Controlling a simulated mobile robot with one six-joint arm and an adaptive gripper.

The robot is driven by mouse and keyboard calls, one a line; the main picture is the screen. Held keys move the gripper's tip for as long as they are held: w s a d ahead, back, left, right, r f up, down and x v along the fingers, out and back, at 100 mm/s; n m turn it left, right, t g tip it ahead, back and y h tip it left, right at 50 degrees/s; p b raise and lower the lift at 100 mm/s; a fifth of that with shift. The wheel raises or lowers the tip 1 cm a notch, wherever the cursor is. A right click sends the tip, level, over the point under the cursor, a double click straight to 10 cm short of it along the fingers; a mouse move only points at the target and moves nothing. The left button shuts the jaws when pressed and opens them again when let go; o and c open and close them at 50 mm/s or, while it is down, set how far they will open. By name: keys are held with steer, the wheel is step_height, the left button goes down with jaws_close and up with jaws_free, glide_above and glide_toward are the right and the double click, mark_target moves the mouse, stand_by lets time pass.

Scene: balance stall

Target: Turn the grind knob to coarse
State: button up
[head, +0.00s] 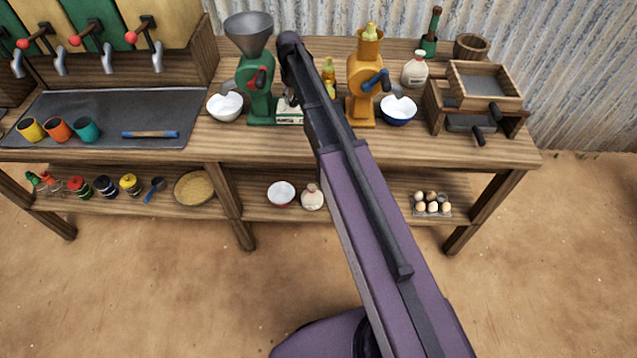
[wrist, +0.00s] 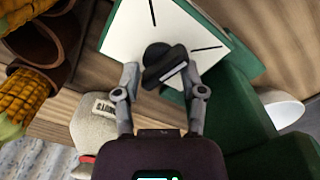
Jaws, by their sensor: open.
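The grind knob (wrist: 160,62) is black with a raised bar that carries a white line. It sits on a white dial face (wrist: 185,28) with black tick marks, on a green-edged box. In the wrist view my gripper (wrist: 160,80) is open, with one finger on each side of the knob's bar; I cannot tell whether either finger touches it. In the head view the dial box (head: 290,115) stands beside the green mill (head: 260,98), and my arm partly covers that area. The knob is not clear there.
The green mill body (wrist: 240,110) is close on the right in the wrist view, with a white bowl (wrist: 284,108) beyond it. Corn cobs (wrist: 22,92) lie at the left. An orange mill (head: 364,80) stands right of my arm. Taps and cups are at the left.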

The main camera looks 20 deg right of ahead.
steer(key=shift+n, duration=0.7)
steer(key=shift+r+p, duration=0.55)
steer(key=shift+p, duration=0.05)
step_height(320, 180, up, 13)
steer(key=p, duration=1.3)
steer(key=s+f+m+b, duration=0.2)
steer(key=s+f+b, duration=1)
steer(key=s, duration=0.2)
steer(key=s+f+m+b, duration=0.3)
steer(key=s+f+b, duration=0.8)
steer(key=s, duration=0.4)
steer(key=shift+f+b, duration=0.4)
steer(key=shift+b, duration=0.05)
steer(key=shift+r, duration=0.1)
step_height(320, 180, up, 23)
steer(key=m+p, duration=0.5)
steer(key=p, duration=1.9)
glide_above(293, 96)
steer(key=shift+r, duration=0.2)
